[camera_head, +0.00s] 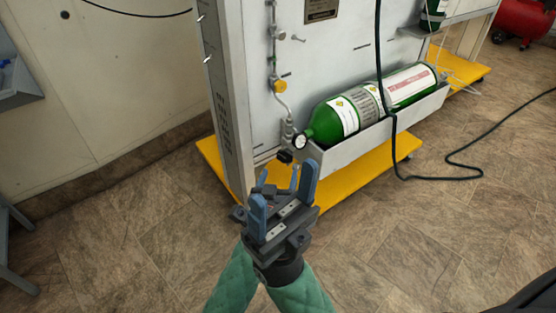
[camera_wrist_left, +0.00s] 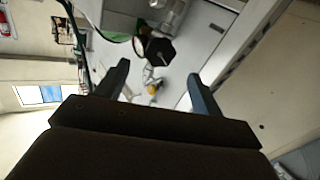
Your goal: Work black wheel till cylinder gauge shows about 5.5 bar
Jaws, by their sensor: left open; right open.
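The black wheel (camera_head: 284,156) sits low on the trainer, at the valve end of the green cylinder (camera_head: 325,122). In the left wrist view the wheel (camera_wrist_left: 160,51) lies just beyond the gap between my left fingertips. The round cylinder gauge (camera_head: 299,141) is beside the wheel; its needle is too small to read. The gauge is edge-on in the wrist view (camera_wrist_left: 138,45).
The cylinder lies in a grey trough (camera_head: 372,133) above a yellow base (camera_head: 360,183). A pipe with a yellow knob (camera_head: 279,86) rises on the panel above. A dark hose (camera_head: 393,150) hangs past the cylinder to the floor.

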